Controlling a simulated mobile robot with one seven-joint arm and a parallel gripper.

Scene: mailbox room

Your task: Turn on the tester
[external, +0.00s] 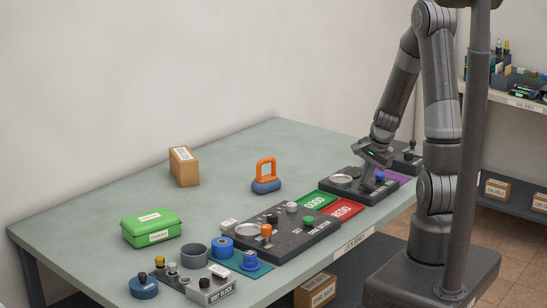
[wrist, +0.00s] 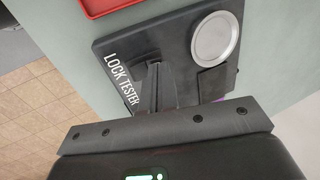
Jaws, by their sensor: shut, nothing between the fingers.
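The lock tester (external: 328,184) is a dark flat box near the far right end of the table. It carries a silver round plate (external: 341,181) and a blue knob (external: 380,176). In the wrist view the tester (wrist: 130,58) shows its white LOCK TESTER lettering and the round plate (wrist: 215,38). My gripper (external: 367,186) is low over the tester, between the plate and the blue knob. In the wrist view my gripper (wrist: 156,68) is shut and empty, its fingers pointing at the tester's face. I cannot tell whether they touch it. The blue knob is hidden there.
A green GOOD mat (external: 313,200) and a red mat (external: 343,208) lie beside the tester. A dark panel (external: 290,247) with knobs stands nearer the camera. An orange-handled padlock (external: 266,184), brown box (external: 184,168) and green case (external: 151,229) are farther off.

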